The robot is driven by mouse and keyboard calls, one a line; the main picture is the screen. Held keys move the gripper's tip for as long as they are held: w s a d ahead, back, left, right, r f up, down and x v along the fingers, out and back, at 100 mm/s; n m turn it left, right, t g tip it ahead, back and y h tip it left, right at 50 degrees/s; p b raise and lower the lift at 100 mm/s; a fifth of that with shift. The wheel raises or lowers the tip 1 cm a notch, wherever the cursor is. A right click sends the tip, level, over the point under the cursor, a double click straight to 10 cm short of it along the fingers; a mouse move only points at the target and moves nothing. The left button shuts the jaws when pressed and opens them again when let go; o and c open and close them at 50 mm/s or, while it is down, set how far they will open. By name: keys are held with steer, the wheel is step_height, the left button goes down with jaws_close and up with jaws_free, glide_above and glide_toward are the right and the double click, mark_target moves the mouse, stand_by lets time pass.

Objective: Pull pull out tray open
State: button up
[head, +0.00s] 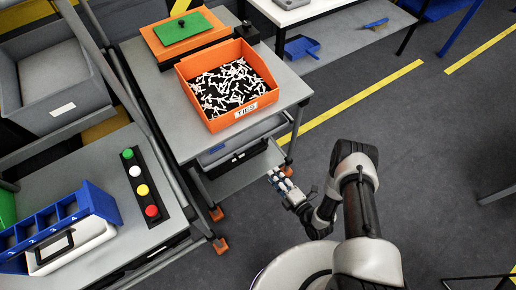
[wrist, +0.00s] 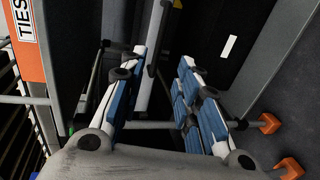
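The pull-out tray (head: 232,160) is a dark unit under the top of a grey cart, in the middle of the head view. It looks pushed in beneath the top. Its dark front with a white label (wrist: 229,47) appears to show in the wrist view. My gripper (head: 279,181) is in front of the cart's lower right side, below the top. In the wrist view my gripper (wrist: 163,60) has its two blue-and-white padded fingers apart. A light bar (wrist: 153,55), perhaps a handle, shows between them. I cannot tell whether the fingers touch it.
An orange bin (head: 254,105) marked TIES, full of white ties, stands on the cart top (head: 164,98). Behind it is an orange box with a green lid (head: 183,27). A button strip (head: 141,188) lies on the left table.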

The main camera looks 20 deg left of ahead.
mark_target(255, 152)
steer(key=b+x, duration=0.5)
steer(key=x, duration=1.1)
steer(key=shift+w, duration=0.15)
steer(key=shift+c, duration=0.2)
jaws_close()
